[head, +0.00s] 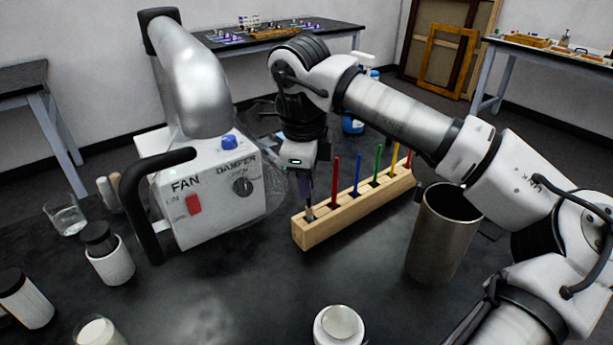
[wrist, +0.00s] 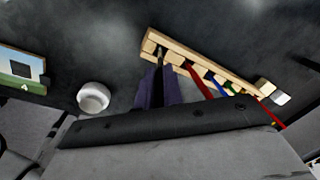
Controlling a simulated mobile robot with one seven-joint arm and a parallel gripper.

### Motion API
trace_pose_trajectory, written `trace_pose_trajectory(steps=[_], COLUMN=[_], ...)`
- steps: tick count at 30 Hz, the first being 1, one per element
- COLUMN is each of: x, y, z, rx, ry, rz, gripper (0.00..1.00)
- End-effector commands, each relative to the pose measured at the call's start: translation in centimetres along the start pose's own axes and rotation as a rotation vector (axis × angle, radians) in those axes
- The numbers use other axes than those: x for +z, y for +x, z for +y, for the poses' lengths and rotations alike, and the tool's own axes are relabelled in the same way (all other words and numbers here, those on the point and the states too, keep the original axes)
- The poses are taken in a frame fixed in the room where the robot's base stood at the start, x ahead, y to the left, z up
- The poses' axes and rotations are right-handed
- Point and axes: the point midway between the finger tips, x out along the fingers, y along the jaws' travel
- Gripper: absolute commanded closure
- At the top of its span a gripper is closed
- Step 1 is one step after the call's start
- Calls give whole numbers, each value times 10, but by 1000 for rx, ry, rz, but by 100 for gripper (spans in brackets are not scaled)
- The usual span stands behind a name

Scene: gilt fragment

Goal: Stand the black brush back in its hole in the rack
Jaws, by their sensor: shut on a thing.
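The wooden rack (head: 345,217) stands on the dark bench, with red, blue, green, yellow and red handles upright in a row. It also shows in the wrist view (wrist: 187,47). My gripper (head: 306,188) points down over the rack's near left end. Its dark purple fingers (wrist: 157,88) are shut on the black brush (wrist: 159,56), which is mostly hidden between them. The brush's lower end (head: 309,214) shows at the rack's end position, beside the first red handle (head: 335,182). I cannot tell how deep it sits in the hole.
The fan box (head: 215,205) with its pipe stands close on the left. A tall metal can (head: 437,245) stands right of the rack, under my arm. White jars (head: 110,262) and a glass (head: 66,215) are at the left.

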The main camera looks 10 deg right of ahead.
Motion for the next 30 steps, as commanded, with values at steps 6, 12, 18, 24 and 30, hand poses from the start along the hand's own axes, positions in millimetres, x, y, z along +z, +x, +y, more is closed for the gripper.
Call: trace_pose_trajectory(steps=[6, 12, 18, 24, 30], x=[0, 0, 0, 0, 0], y=[10, 10, 9, 9, 3], z=[1, 1, 1, 1, 0], rx=[0, 0, 0, 0, -2], ry=[1, 1, 1, 1, 2], rz=[0, 0, 0, 0, 0], gripper=[100, 100, 69, 66, 66])
